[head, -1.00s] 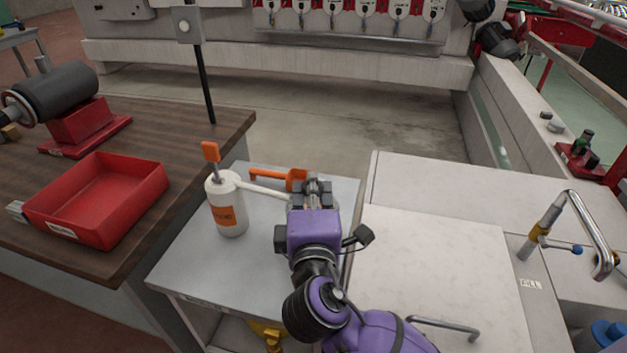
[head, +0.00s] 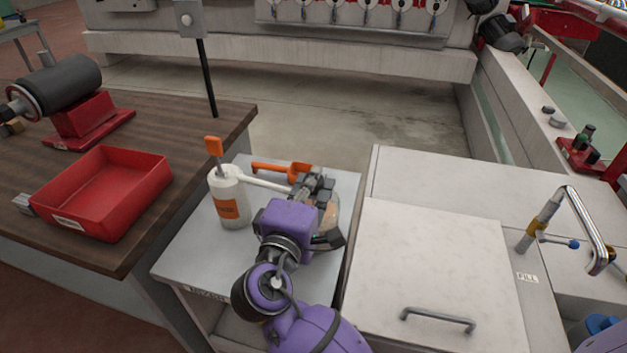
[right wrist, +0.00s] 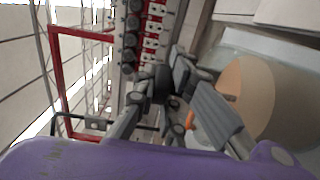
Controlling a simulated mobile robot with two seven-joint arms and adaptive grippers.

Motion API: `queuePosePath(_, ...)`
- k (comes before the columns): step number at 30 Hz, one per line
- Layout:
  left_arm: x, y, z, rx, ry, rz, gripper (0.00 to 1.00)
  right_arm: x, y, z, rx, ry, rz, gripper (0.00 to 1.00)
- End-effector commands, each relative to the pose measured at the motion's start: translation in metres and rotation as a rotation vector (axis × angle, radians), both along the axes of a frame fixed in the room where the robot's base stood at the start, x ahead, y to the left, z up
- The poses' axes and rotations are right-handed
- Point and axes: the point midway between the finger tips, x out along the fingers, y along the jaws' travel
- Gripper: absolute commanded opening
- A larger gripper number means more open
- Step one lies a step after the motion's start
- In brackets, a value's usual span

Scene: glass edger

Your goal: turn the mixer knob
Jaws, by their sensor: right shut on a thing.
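My right gripper (head: 318,182) is over the small grey table, just right of the white bottle's long spout. It is shut on a small dark part, seen between its fingers in the right wrist view (right wrist: 172,98); I take this for the mixer knob, mostly hidden by the fingers. A clear vessel with tan contents (head: 331,213) stands partly hidden behind and right of the gripper. In the right wrist view its tan contents (right wrist: 248,95) show as a round surface beside the fingers. My left gripper is not in view.
The white bottle (head: 230,190) with orange label stands left of my gripper. An orange scoop (head: 270,167) lies behind the spout. A red tray (head: 105,190) sits on the wooden bench at left. A white lidded cabinet (head: 430,260) is close at right.

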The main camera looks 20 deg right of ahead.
Motion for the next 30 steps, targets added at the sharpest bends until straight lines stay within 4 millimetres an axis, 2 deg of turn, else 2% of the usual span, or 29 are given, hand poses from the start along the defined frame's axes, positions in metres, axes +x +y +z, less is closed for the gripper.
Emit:
queuePosePath(2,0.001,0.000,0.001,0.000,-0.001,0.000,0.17,0.001,0.000,0.006,-0.004,-0.012,0.001,0.00)
queuePosePath(3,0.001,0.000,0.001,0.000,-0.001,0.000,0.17,0.001,0.000,0.006,-0.004,-0.013,0.001,0.11)
queuePosePath(5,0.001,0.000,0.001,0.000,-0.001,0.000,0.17,0.001,0.000,0.006,-0.004,-0.013,0.001,0.17)
queuePosePath(20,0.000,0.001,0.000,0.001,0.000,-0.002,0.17,-0.003,0.002,0.002,0.000,-0.004,0.002,0.17)
queuePosePath(23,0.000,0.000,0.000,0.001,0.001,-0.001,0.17,-0.012,0.009,0.001,0.000,-0.001,0.004,0.17)
queuePosePath(30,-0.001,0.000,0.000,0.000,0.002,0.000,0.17,-0.052,0.038,0.001,0.002,-0.002,0.002,0.17)
